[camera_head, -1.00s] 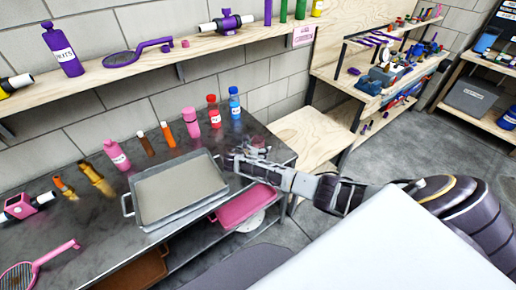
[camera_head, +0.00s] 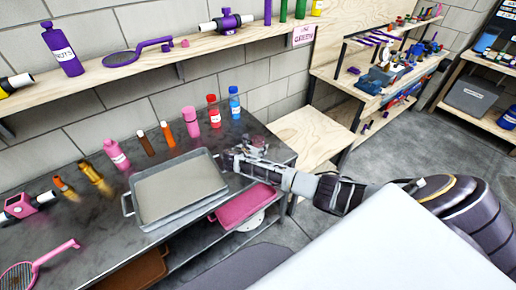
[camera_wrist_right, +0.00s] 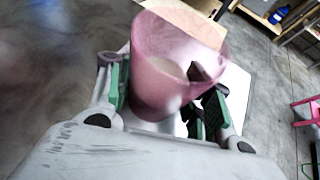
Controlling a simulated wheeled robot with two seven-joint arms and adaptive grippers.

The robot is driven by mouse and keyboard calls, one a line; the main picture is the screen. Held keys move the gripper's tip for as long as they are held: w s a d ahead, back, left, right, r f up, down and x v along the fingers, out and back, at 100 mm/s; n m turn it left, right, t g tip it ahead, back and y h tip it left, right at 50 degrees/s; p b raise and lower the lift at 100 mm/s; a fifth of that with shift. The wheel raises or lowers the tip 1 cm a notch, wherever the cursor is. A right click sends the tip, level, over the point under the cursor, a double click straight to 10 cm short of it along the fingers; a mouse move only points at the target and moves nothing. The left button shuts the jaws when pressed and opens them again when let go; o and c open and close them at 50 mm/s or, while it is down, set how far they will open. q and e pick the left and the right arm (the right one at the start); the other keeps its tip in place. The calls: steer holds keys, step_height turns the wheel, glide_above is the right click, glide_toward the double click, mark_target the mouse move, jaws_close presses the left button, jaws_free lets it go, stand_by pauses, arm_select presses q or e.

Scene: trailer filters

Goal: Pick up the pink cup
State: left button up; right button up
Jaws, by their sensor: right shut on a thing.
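The pink cup (camera_wrist_right: 165,65) is between the fingers of my right gripper (camera_wrist_right: 162,98) in the right wrist view. It is a translucent, wide-mouthed cup, and its rim faces the upper part of that view. Both green-padded fingers are on its sides, so the gripper is shut on it. In the head view, my right gripper (camera_head: 250,155) is over the right end of the dark metal table, right of the grey tray; the cup is too small and blurred there to make out. My left gripper is in neither view.
The grey tray (camera_head: 136,205) takes up the middle of the dark table (camera_head: 85,240). Pink, red and blue bottles (camera_head: 213,112) stand along the back by the wall. A pink tray (camera_head: 243,207) lies on the lower shelf. A wooden shelf (camera_head: 125,75) runs above.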

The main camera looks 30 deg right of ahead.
steer(key=shift+r, duration=0.35)
step_height(320, 180, up, 9)
stand_by(1.2)
steer(key=shift+r, duration=0.2)
stand_by(0.8)
